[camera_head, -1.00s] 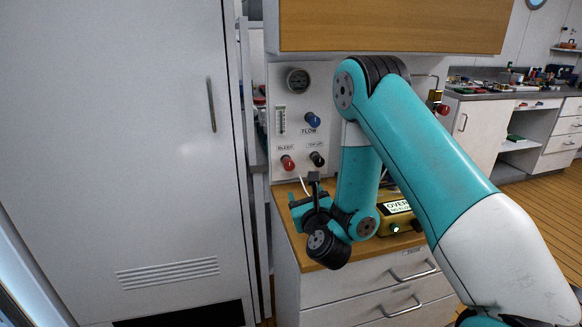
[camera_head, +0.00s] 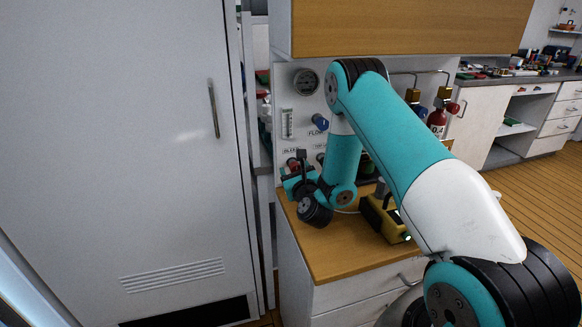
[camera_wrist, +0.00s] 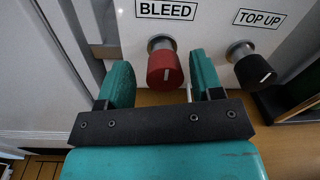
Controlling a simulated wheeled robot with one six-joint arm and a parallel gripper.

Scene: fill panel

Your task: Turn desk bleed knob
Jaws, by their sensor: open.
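The red bleed knob (camera_wrist: 165,69) sits on a short metal stem under the BLEED label (camera_wrist: 166,10) in the wrist view. In the head view a small part of the knob (camera_head: 292,163) shows just above my gripper (camera_head: 299,181). In the wrist view my gripper (camera_wrist: 160,76) is open. Its two teal fingers appear on either side of the red knob, with a gap on both sides. The knob looks closer to the right finger. I cannot tell exactly how deep the knob lies between them.
The black TOP UP knob (camera_wrist: 254,71) is close to the right of my right finger. A blue flow knob (camera_head: 320,122) and a gauge (camera_head: 306,82) are higher on the panel. A yellow box (camera_head: 384,216) stands on the wooden desk top (camera_head: 335,259). A tall white door (camera_head: 120,150) is at left.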

